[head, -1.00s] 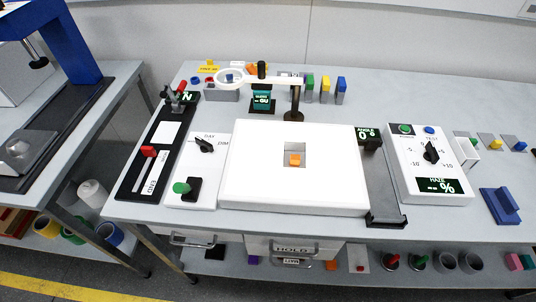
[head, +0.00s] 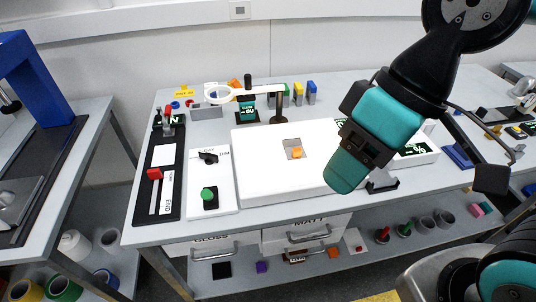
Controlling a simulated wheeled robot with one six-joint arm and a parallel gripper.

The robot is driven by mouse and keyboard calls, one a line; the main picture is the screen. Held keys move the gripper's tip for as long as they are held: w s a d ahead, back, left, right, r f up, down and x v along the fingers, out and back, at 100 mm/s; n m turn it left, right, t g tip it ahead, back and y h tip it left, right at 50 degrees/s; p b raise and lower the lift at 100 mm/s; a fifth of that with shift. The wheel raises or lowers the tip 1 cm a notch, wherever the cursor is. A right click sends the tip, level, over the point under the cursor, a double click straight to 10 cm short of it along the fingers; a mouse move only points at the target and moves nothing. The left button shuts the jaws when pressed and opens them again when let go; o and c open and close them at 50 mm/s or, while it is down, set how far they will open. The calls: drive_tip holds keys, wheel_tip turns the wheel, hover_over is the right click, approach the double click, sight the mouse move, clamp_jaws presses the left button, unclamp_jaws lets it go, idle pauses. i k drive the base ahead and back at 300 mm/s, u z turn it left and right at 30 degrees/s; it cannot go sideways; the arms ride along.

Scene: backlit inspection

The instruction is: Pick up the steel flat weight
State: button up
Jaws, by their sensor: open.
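I cannot make out a steel flat weight in the head view; none of the small pieces on the bench or shelf shows clearly as one. My teal and black arm reaches in from the upper right, over the right part of the bench. I cannot see any gripper fingers. The arm hides part of the dial unit and the bench behind it.
A black slider panel (head: 160,185) and knob panel (head: 225,180) are at left. The shelf below holds several small parts.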

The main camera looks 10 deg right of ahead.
sight(518, 151)
drive_tip(key=z, duration=1.6)
drive_tip(key=i, duration=0.95)
drive_tip(key=u, duration=0.35)
